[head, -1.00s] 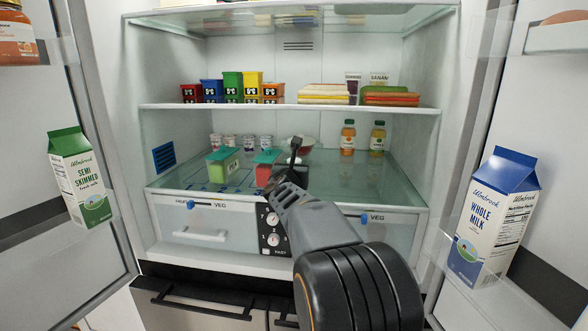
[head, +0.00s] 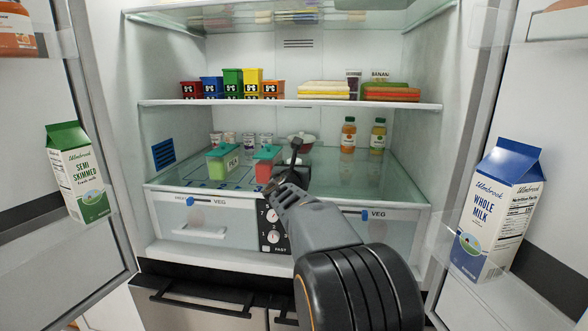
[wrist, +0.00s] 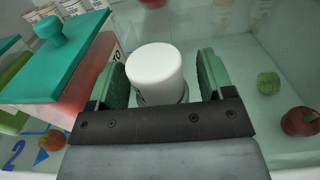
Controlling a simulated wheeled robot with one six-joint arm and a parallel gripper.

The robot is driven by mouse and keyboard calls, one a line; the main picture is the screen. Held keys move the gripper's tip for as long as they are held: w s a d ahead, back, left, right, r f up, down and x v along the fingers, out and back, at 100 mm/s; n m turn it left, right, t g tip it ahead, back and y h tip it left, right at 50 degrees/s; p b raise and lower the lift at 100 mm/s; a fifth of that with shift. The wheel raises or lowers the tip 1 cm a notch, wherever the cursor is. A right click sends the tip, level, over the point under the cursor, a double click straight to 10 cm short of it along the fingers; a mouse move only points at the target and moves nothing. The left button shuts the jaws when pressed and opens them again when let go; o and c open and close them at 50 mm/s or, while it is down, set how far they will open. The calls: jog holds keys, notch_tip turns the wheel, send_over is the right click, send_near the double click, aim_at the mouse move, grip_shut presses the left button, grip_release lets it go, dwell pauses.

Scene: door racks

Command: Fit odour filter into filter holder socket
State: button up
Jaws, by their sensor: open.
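A white cylinder with a rounded top (wrist: 155,70), which looks like the odour filter, stands between my fingers in the wrist view. Dark marks show near its base, and its lower part is hidden by my gripper. My gripper (wrist: 161,72) is open, with one green finger pad on each side of the cylinder and a gap on the right. In the head view my gripper (head: 284,176) is over the front of the lower glass shelf (head: 340,185), and the cylinder cannot be made out there. I cannot identify the filter holder socket in either view.
A red tub with a teal lid (wrist: 60,60) stands close beside my left finger. Another teal-lidded tub (head: 222,163) is left of it. Two juice bottles (head: 347,136) stand back right. A blue vent (head: 164,154) is on the left wall.

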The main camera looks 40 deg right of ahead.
jog(key=shift+a, duration=0.1)
jog(key=v, duration=1.3)
jog(key=shift+s+a, duration=0.25)
jog(key=shift+s, duration=0.1)
